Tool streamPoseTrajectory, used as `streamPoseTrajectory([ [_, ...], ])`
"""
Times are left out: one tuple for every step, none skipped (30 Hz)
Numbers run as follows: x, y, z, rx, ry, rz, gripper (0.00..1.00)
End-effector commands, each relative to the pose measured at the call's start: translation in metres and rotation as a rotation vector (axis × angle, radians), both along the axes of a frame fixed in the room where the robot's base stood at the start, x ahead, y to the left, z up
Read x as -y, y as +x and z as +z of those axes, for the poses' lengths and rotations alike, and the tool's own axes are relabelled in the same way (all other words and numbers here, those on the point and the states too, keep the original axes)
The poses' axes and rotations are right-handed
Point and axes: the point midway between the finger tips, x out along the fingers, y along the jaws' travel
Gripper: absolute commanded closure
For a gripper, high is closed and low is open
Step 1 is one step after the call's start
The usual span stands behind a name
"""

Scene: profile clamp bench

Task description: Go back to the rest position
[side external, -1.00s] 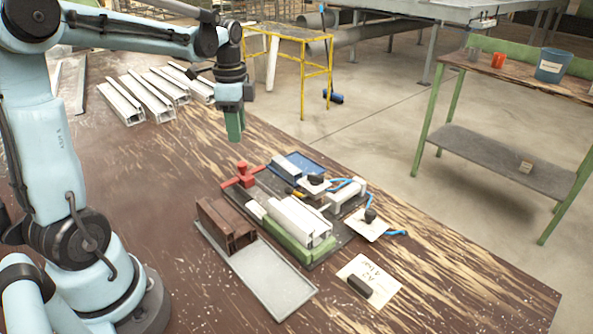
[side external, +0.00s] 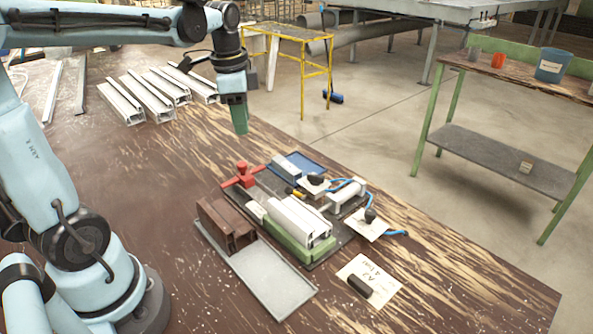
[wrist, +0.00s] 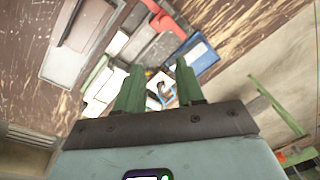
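My gripper (side external: 239,127) hangs in the air above the far side of the wooden bench, behind the clamp fixture and apart from it. In the wrist view its two green fingers (wrist: 157,72) stand apart with nothing between them, so it is open and empty. White profiles (side external: 299,222) lie in the clamp fixture, along its green block (side external: 285,238). A red clamp part (side external: 241,175) stands at the fixture's far left corner; it also shows in the wrist view (wrist: 170,22).
A grey tray (side external: 270,282) holding brown profiles (side external: 226,226) is left of the fixture. A blue tray (side external: 311,160) lies behind it. A paper card (side external: 381,291) with a dark block lies at front right. Several white profiles (side external: 150,97) lie at far left. The bench between is clear.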

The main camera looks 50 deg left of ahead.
Motion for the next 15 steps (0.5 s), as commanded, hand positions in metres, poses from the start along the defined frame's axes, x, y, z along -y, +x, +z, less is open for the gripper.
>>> streamPoseTrajectory([
  [0.016,-0.006,-0.001,0.044,0.002,0.044,0.62],
  [0.024,-0.009,-0.002,0.073,0.001,0.076,0.62],
  [0.034,-0.012,-0.004,0.112,-0.002,0.119,0.62],
  [0.041,-0.015,-0.005,0.140,-0.008,0.152,0.62],
  [0.048,-0.018,-0.007,0.170,-0.016,0.183,0.62],
  [0.058,-0.022,-0.009,0.208,-0.028,0.225,0.62],
  [0.064,-0.025,-0.011,0.237,-0.041,0.258,0.62],
  [0.071,-0.028,-0.014,0.266,-0.054,0.289,0.62],
  [0.080,-0.032,-0.017,0.302,-0.075,0.330,0.62],
  [0.085,-0.035,-0.019,0.329,-0.092,0.360,0.62],
  [0.091,-0.038,-0.022,0.354,-0.110,0.387,0.62],
  [0.098,-0.041,-0.026,0.384,-0.134,0.422,0.62],
  [0.102,-0.044,-0.028,0.403,-0.153,0.446,0.62],
  [0.106,-0.046,-0.031,0.422,-0.171,0.469,0.62],
  [0.111,-0.049,-0.034,0.443,-0.194,0.495,0.62],
])
